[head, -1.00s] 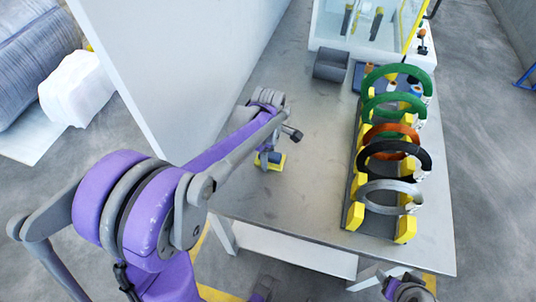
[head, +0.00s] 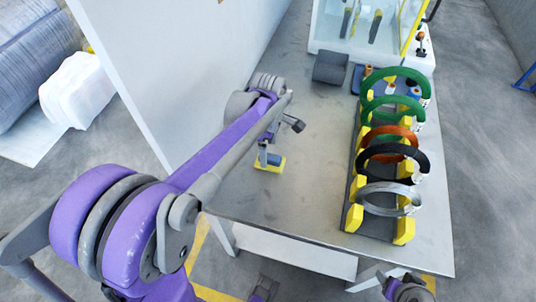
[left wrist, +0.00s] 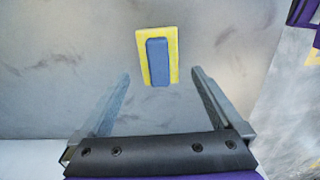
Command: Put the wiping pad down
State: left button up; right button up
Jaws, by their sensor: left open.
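The wiping pad (head: 272,167), yellow with a blue block on top, lies flat on the grey table near its left edge. It also shows in the left wrist view (left wrist: 158,62), resting on the table beyond and between the fingertips, with a gap on both sides. My left gripper (left wrist: 160,78) is open and empty. In the head view the left gripper (head: 267,146) is just above the pad, partly hidden by its own wrist. Part of my right arm shows at the bottom right, but its gripper fingers do not show.
A rack (head: 351,196) with several coloured coils stands on the right of the table (head: 300,195). A white panel (head: 170,70) stands left of the table. The middle is clear.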

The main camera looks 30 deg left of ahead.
aim_at(268, 156)
pick_arm(q)
notch_tip(268, 156, up, 7)
jog(key=s+d+f+m+t, duration=0.1)
jog(key=s+d+f+m, duration=0.1)
jog(key=s+m, duration=0.3)
jog(key=s+d+f+m+t, duration=0.2)
jog(key=s+d+f+m, duration=0.1)
jog(key=s+m, duration=0.3)
jog(key=s+d+f+m+t, duration=0.2)
jog(key=s+m, duration=0.4)
jog(key=m, duration=0.3)
jog(key=shift+d+f+m+p, duration=0.25)
jog(key=shift+d+m+p, duration=0.05)
jog(key=shift+p, duration=0.05)
jog(key=shift+w, duration=0.1)
notch_tip(268, 156, up, 7)
jog(key=w+p, duration=0.1)
jog(key=p, duration=0.5)
jog(key=shift+w, duration=0.25)
jog(key=shift+w, duration=0.1)
